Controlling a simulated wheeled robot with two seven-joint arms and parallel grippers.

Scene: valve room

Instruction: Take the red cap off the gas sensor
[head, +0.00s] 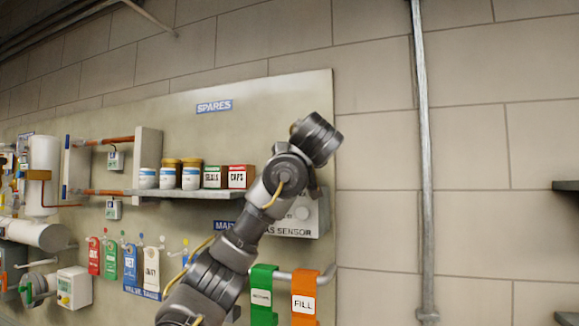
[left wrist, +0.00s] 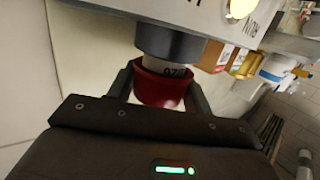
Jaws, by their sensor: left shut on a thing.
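The red cap (left wrist: 160,88) is in the middle of the left wrist view, between the two fingers of my left gripper (left wrist: 158,80), which is shut on it. A dark grey collar (left wrist: 168,42) sits above that, under a grey housing (left wrist: 205,14). In the head view the gas sensor box (head: 308,220) is on the panel, partly behind my left arm. The cap and left gripper are hidden there. My right gripper is in neither view.
A shelf (head: 215,194) with jars and boxes is left of my arm. Green (head: 262,295) and orange (head: 304,297) tags hang from a rail below the sensor. A vertical pipe (head: 424,160) runs down the wall at right. Bare wall lies between the panel and pipe.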

